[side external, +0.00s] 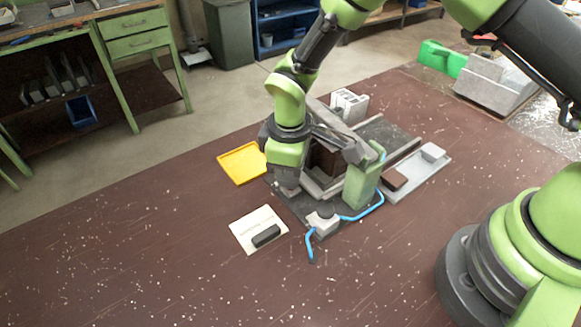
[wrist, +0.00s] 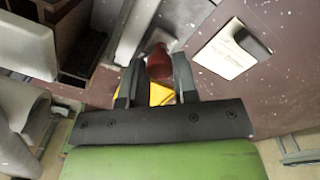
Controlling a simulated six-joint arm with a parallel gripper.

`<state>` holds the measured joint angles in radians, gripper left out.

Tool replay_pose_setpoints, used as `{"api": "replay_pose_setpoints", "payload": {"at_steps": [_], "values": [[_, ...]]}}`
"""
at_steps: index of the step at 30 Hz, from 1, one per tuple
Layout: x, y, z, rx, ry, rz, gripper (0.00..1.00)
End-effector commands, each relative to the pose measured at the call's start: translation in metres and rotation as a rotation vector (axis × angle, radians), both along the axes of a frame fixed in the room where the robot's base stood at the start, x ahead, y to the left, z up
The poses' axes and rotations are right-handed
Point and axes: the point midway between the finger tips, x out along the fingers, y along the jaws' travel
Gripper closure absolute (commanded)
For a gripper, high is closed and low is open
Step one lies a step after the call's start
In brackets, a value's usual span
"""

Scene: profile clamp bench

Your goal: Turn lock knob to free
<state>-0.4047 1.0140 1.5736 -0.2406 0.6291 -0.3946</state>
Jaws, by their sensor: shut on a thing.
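The lock knob (wrist: 159,66) is dark red and shows between my two fingers in the wrist view, beside a grey metal part of the clamp fixture. My gripper (wrist: 157,75) is shut on it, one dark finger on each side. In the side view my gripper (side external: 287,188) points down at the near left side of the fixture. The knob is hidden there behind my gripper. The clamp fixture (side external: 362,186) has grey rails, a green block and a dark brown piece inside. I cannot tell the knob's turn angle.
A yellow tray (side external: 241,163) lies left of the fixture. A white card (side external: 246,226) with a black block (side external: 266,236) lies in front. A blue hose (side external: 366,211) runs by a small grey box (side external: 323,221). A grey tray (side external: 418,176) is to the right. The front tabletop is clear.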

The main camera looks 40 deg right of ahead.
Motion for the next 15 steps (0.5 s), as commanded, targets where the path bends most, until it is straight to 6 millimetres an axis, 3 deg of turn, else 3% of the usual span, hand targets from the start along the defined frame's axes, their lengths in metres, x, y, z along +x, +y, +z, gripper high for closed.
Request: {"api": "replay_pose_setpoints", "payload": {"at_steps": [14,15], "values": [[-0.0003,-0.0003,0.0007,-0.001,0.001,0.014,0.97],[-0.0003,-0.0003,0.0007,-0.001,0.001,0.013,0.71]]}}
